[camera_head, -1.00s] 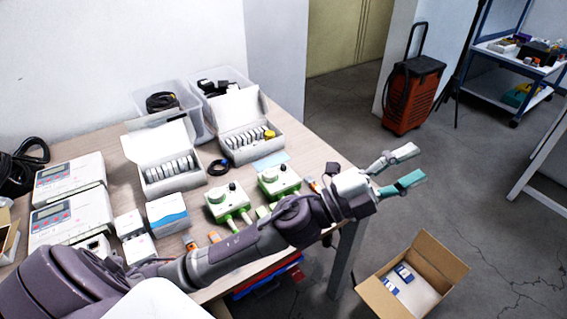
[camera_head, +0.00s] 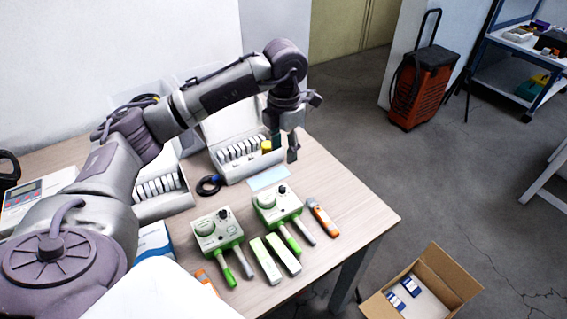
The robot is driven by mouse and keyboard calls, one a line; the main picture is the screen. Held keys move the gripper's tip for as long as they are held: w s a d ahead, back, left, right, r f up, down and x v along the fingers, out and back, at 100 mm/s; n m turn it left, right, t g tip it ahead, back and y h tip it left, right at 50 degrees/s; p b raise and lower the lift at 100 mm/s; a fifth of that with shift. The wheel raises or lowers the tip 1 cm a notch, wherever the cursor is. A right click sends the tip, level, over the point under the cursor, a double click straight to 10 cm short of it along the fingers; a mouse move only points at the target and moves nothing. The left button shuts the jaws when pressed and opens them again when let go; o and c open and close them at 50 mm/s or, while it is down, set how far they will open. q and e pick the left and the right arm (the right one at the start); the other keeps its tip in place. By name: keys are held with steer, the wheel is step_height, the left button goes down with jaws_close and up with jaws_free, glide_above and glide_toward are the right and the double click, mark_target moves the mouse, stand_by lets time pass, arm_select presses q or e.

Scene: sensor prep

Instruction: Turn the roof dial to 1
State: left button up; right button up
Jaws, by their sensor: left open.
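Two white-and-green sensor boxes with dials stand side by side on the wooden table. The left box (camera_head: 217,230) and the right box (camera_head: 277,203) each have a large pale knob and a small black knob on top. I cannot read their labels, so I cannot tell which is the roof one or where its dial points. My left gripper (camera_head: 284,150) is open and points down, behind the right box and by the right end of an open white case. Its fingers are apart and hold nothing visible. My right gripper is out of view.
The open white case (camera_head: 228,165) holds several white modules and a yellow piece. White-and-green sticks (camera_head: 265,262) and an orange tool (camera_head: 323,218) lie near the boxes. The table's right side (camera_head: 365,210) is clear. A cardboard box (camera_head: 455,270) stands on the floor.

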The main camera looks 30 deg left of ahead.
arm_select(q)
glide_above(282, 187)
steer(key=f, duration=0.6)
steer(key=shift+s+d+f+p, duration=0.1)
steer(key=shift+s+f+p, duration=0.1)
steer(key=shift+p, duration=0.1)
step_height(282, 187, down, 5)
steer(key=shift+w+f, duration=0.1)
steer(key=shift+f, duration=0.4)
steer(key=shift+w+f, duration=0.1)
steer(key=shift+f, duration=0.15)
steer(key=c, duration=0.5)
jaws_close()
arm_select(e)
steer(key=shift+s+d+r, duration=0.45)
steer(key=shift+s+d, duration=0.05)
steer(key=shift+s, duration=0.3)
